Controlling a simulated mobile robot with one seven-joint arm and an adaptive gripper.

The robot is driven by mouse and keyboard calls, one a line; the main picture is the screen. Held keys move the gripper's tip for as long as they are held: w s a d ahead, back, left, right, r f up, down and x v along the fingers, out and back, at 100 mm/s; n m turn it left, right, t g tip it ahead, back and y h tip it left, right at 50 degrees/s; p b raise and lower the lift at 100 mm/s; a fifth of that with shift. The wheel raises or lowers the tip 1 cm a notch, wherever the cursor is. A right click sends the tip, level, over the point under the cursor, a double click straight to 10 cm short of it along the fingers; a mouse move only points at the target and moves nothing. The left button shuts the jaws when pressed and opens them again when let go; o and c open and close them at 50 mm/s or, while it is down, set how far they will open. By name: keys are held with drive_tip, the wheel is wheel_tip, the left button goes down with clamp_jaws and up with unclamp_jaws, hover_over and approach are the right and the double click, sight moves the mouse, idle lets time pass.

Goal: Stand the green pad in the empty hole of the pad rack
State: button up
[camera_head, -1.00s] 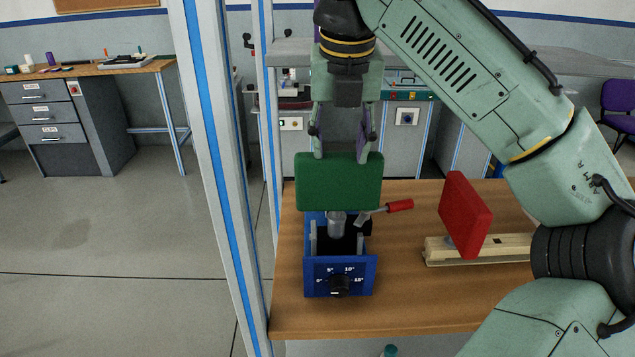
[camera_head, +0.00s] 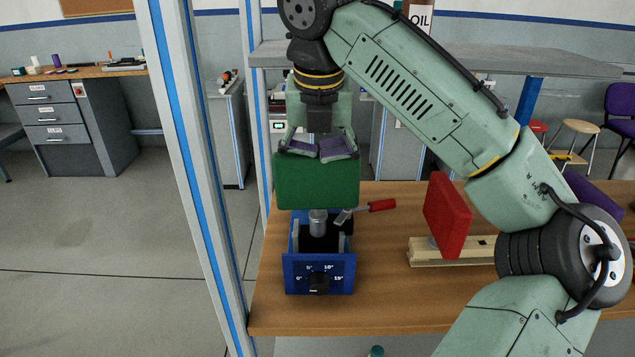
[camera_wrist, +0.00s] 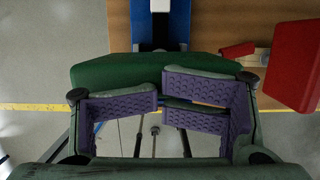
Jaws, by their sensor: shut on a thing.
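The green pad (camera_head: 318,183) is held up above a blue device with a dial, face toward the head camera. My gripper (camera_head: 318,150) is shut on its top edge; the fingers' purple inner pads show. In the wrist view the green pad (camera_wrist: 115,70) lies just beyond the fingers (camera_wrist: 163,100). The pad rack (camera_head: 428,255) is a pale wooden bar on the table to the right. A red pad (camera_head: 446,215) stands tilted in its left part. A small dark hole (camera_head: 481,242) shows to its right; my arm hides the rack's right end.
The blue device (camera_head: 318,272), with a metal cylinder (camera_head: 318,222), stands below the green pad. A frame post (camera_head: 185,170) rises close at left. The table (camera_head: 385,310) is clear in front of the rack.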

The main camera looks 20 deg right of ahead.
drive_tip(key=c, duration=0.5)
drive_tip(key=shift+r, duration=0.3)
clamp_jaws()
drive_tip(key=shift+v, duration=1.3)
drive_tip(key=shift+w+d+r, duration=0.15)
drive_tip(key=shift+w+r, duration=0.05)
drive_tip(key=shift+w, duration=0.05)
drive_tip(key=shift+w+r, duration=0.1)
drive_tip(key=shift+r, duration=0.1)
drive_tip(key=shift+r, duration=0.1)
drive_tip(key=shift+w+v, duration=0.2)
drive_tip(key=shift+v, duration=0.8)
drive_tip(key=shift+w+v, duration=0.25)
drive_tip(key=shift+v, duration=0.75)
drive_tip(key=shift+c, duration=1.4)
unclamp_jaws()
drive_tip(key=shift+d+r, duration=0.1)
drive_tip(key=shift+d, duration=0.05)
drive_tip(key=o, duration=0.5)
